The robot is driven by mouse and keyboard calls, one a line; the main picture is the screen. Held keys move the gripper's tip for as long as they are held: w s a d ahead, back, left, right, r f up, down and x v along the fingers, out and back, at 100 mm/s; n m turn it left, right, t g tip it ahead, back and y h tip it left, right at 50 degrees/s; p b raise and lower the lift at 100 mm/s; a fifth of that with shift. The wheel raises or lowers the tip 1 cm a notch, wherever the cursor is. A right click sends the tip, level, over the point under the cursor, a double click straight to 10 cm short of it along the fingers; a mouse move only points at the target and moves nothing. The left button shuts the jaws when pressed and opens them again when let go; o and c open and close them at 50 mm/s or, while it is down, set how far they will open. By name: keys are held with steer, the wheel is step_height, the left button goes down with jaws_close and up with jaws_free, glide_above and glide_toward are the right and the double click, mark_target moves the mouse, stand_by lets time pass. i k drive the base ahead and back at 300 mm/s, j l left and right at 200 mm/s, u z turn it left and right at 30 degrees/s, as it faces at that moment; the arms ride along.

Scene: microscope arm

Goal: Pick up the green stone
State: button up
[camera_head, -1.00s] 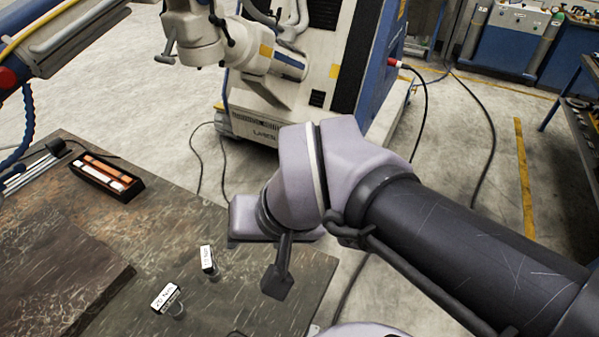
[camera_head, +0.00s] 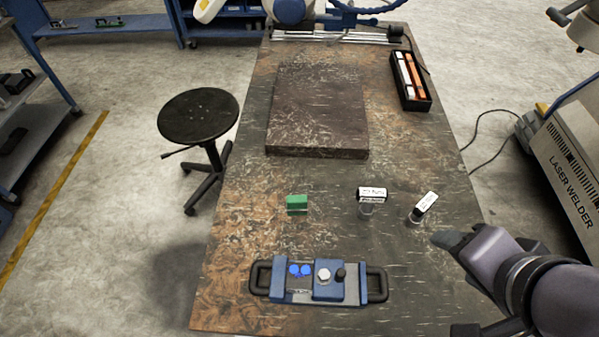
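The green stone (camera_head: 297,204) is a small green block lying on the worn table (camera_head: 235,230), left of the two small labelled containers and behind the blue fixture. Nothing covers it. My gripper (camera_head: 447,238) shows only in part at the right edge of the table, well to the right of the stone and apart from it. Its fingers cannot be made out, so I cannot tell whether it is open or shut.
A blue fixture with black handles (camera_head: 318,283) lies at the near edge. Two labelled containers (camera_head: 371,196) (camera_head: 424,204) stand between my gripper and the stone. A thick slab (camera_head: 318,108) and a black tray (camera_head: 411,82) lie farther back. A stool (camera_head: 198,114) stands left.

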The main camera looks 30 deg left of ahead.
mark_target(297, 205)
steer(key=u, duration=1.45)
